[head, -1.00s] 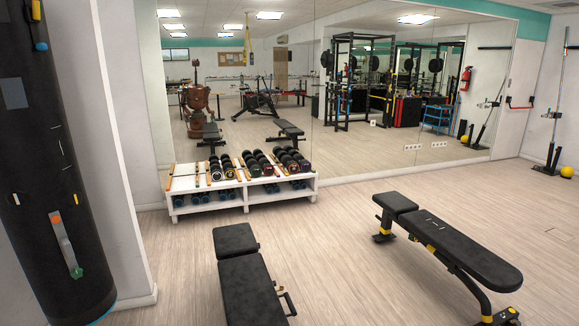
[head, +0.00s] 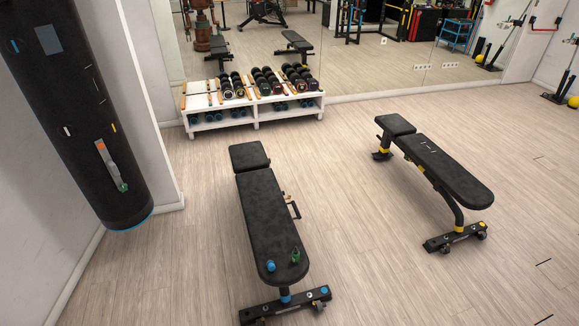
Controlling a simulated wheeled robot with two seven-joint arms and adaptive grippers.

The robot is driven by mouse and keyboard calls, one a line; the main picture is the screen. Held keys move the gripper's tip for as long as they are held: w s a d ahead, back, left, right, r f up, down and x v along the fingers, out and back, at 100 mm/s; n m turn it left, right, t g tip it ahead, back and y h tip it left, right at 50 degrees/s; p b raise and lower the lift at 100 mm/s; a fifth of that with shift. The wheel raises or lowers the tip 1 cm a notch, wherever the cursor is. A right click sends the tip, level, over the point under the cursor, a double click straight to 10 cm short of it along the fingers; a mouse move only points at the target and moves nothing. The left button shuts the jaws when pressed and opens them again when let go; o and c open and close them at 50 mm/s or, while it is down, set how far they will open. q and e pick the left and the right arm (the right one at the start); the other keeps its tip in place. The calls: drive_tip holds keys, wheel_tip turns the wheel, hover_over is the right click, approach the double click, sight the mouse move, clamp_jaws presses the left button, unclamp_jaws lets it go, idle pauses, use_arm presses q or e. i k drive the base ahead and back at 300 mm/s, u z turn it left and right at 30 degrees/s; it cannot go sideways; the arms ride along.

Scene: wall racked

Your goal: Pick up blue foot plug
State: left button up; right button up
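A small blue plug-like piece (head: 270,266) stands on the near end of the black flat bench (head: 262,215) in the lower middle of the head view. A small green piece (head: 295,256) stands just to its right on the same pad, apart from it. A round blue spot (head: 324,291) shows at the right end of this bench's black foot bar (head: 260,313). The pieces are too small to make out their shape fully. Neither of my grippers is in view.
A second bench (head: 440,168) stands to the right. A white dumbbell rack (head: 253,115) stands against the mirror wall. A black punching bag (head: 75,110) hangs at the left. The wooden floor between the benches is clear.

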sight(271, 267)
drive_tip(key=u, duration=0.55)
drive_tip(key=k, duration=1.3)
drive_tip(key=u, duration=1.3)
drive_tip(key=i, duration=1.55)
drive_tip(key=z, duration=0.7)
drive_tip(key=i, duration=0.65)
drive_tip(key=z, duration=0.7)
